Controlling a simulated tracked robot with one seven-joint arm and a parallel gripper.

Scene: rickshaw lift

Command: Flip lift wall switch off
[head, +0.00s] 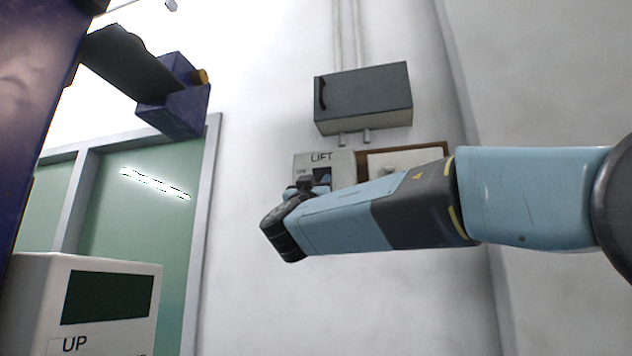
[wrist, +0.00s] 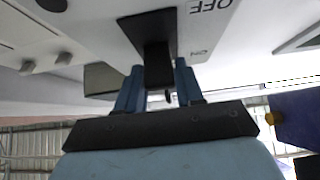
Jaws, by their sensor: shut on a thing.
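The lift wall switch is a pale panel (head: 340,160) marked LIFT, on the white wall in the head view. Its dark switch lever (wrist: 157,62) shows in the wrist view, which looks upside down, with an OFF label (wrist: 211,5) beside it. My gripper (wrist: 158,78) has its two blue fingers on either side of the lever and is shut on it. In the head view my gripper (head: 303,184) is at the panel's lower left, and my arm hides the panel's lower part.
A grey box (head: 363,98) with pipes is fixed above the panel. A pale plate (head: 405,158) in a brown frame sits right of it. A white UP box (head: 80,295) stands at lower left, before a green door (head: 140,230). A purple post (head: 35,110) is at far left.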

